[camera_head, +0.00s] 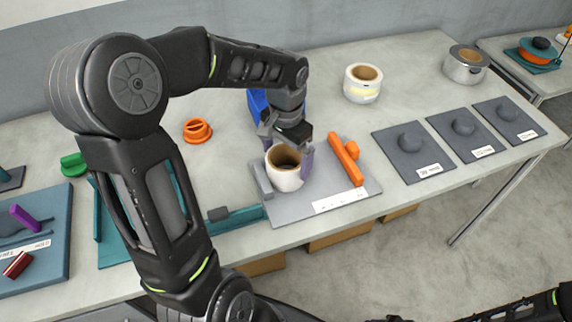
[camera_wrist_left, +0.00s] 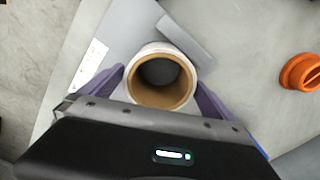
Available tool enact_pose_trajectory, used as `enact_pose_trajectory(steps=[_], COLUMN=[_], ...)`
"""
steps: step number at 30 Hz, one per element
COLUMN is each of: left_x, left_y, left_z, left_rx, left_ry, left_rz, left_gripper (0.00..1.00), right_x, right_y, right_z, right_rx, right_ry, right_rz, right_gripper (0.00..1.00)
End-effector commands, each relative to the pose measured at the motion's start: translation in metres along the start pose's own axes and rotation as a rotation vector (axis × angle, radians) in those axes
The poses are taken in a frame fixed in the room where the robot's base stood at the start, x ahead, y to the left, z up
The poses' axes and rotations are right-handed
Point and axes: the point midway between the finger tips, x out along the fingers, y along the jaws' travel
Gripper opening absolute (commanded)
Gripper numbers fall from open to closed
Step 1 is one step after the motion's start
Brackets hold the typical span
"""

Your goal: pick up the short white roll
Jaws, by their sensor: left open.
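A white roll with a brown core (camera_head: 284,178) stands upright on a grey plate (camera_head: 340,205) with a white label. It also shows from above in the left wrist view (camera_wrist_left: 161,100). My left gripper (camera_head: 287,157) is open, with its purple-grey fingers down on either side of the roll; whether they touch it I cannot tell. A second white roll with a brown core (camera_head: 362,90) stands farther back on the table, apart from the gripper. My right gripper is not in view.
An orange bar (camera_head: 345,160) lies on the plate right of the roll. An orange ring-shaped part (camera_head: 197,131) is to the left. Dark pads with round knobs (camera_head: 407,150) line the right side. A metallic roll (camera_head: 464,66) stands behind them. The table between the two rolls is mostly clear.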

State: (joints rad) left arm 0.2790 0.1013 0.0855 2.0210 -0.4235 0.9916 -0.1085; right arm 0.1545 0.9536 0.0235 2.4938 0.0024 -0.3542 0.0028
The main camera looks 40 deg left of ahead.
Motion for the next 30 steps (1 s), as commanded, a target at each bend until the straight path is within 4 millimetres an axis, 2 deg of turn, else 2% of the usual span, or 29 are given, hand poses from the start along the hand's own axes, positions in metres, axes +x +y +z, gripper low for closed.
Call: enact_pose_trajectory(steps=[3,8,26,30], left_x=[0.018,0.033,0.034,0.034], left_y=[0.000,0.000,0.000,0.000], left_z=[0.001,0.001,0.000,0.000], left_rx=[0.000,0.000,0.000,0.000], left_ry=[-0.005,-0.002,-0.001,-0.001], left_rz=[0.001,0.000,0.000,0.000], left_gripper=[1.00,1.00,1.00,0.89], right_x=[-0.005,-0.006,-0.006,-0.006], right_y=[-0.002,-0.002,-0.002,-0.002], right_z=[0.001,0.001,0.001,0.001], right_rx=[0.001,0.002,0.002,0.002], right_ry=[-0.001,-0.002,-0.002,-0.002], right_rz=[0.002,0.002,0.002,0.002], right_gripper=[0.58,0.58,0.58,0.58])
